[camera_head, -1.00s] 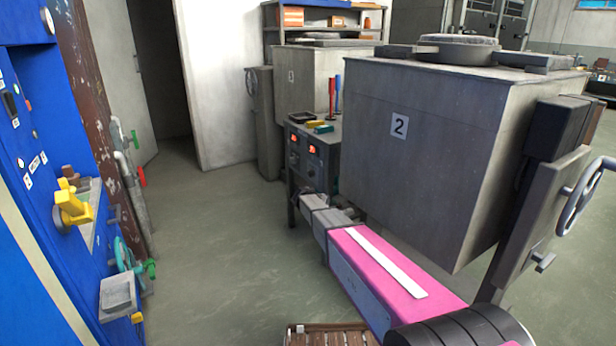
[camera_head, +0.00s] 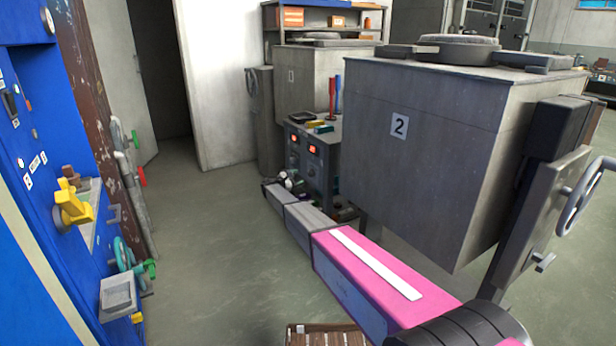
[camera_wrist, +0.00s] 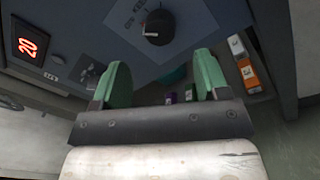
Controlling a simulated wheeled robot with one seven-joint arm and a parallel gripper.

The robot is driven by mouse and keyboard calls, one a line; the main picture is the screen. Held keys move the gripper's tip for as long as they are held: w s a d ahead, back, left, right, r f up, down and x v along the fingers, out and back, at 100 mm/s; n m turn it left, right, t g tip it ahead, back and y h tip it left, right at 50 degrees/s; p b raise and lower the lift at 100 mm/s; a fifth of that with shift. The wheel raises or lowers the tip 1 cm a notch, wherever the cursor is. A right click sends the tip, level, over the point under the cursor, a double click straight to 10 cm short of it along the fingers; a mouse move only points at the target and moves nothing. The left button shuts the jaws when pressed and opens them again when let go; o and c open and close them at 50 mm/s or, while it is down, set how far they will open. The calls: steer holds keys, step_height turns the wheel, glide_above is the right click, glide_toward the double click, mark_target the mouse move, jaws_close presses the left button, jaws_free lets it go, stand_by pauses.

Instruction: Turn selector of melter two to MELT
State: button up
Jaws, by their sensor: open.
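Melter two (camera_head: 430,170) is the large grey box with the "2" label in the head view. A dark control cabinet (camera_head: 318,175) with red lit displays stands behind it to the left. My gripper (camera_wrist: 160,78) has two green fingers apart and empty. The knob lies just beyond the fingertips, between their lines, apparently untouched. In the head view my gripper (camera_head: 287,180) is small, in front of the cabinet's left side.
A red "20" display (camera_wrist: 29,42) is on the panel's left in the wrist view. Small boxes, one orange (camera_wrist: 250,73), sit below the panel at right. Red and blue upright handles (camera_head: 334,94) stand on the cabinet. The floor to the left is open.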

mark_target(309, 174)
steer(key=x, duration=0.7)
steer(key=shift+d, duration=0.1)
steer(key=c, duration=0.9)
